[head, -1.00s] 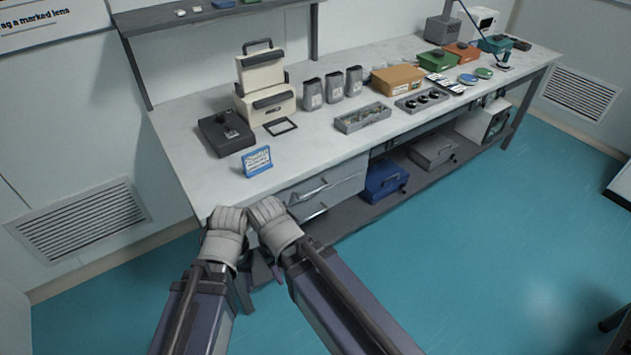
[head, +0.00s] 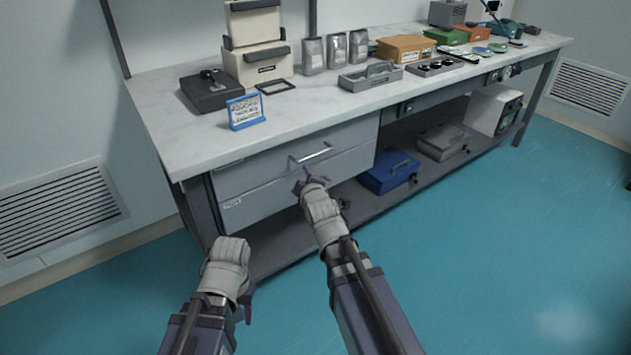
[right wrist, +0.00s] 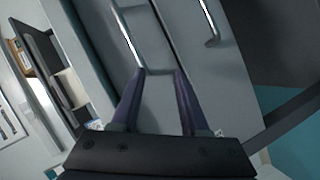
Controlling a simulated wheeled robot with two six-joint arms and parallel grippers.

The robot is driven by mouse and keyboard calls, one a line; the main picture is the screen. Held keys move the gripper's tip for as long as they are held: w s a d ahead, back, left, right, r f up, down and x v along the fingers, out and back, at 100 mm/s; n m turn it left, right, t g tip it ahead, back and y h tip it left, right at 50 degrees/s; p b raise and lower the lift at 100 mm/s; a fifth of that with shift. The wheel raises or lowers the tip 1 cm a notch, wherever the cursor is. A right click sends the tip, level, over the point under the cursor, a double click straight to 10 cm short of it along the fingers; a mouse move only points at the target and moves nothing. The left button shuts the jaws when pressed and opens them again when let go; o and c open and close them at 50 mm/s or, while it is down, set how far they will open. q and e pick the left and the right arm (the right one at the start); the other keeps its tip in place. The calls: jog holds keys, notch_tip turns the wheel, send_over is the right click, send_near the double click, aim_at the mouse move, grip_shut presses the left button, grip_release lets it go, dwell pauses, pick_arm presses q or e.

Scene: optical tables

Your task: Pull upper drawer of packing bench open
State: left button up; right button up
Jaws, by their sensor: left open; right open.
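The packing bench (head: 150,100) has two grey drawers under its left end. The upper drawer (head: 250,172) looks shut, with a silver bar handle (head: 312,154). The lower drawer (head: 265,203) is beneath it, its handle hidden behind my right gripper in the head view. My right gripper (head: 308,177) is open just below and in front of the upper handle. In the right wrist view, its open purple fingers (right wrist: 160,73) are near the end of the upper handle (right wrist: 128,35); contact cannot be told. My left gripper (head: 247,312) is open and low, apart from the bench.
A blue-framed sign (head: 246,112) and a dark box (head: 212,90) stand on the bench top above the drawers. A blue case (head: 388,172) and a grey case (head: 442,142) sit on the lower shelf. The teal floor (head: 480,260) is clear at the right.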

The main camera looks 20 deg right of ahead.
aim_at(316, 155)
jog(key=w+d+n+t+b, duration=0.1)
jog(key=w+d+b, duration=0.1)
jog(key=w, duration=0.1)
jog(key=w+d+n+t+b, duration=0.2)
jog(key=w+b, duration=0.1)
jog(key=w+d+n+t+b, duration=0.1)
jog(key=w+t+b, duration=0.1)
jog(key=w, duration=0.1)
jog(key=shift+w+d+r, duration=0.2)
jog(key=shift+d+r, duration=0.1)
jog(key=shift+d, duration=0.1)
pick_arm(q)
notch_tip(316, 155, down, 10)
pick_arm(e)
grip_shut()
jog(key=shift+s, duration=0.1)
dwell(1.1)
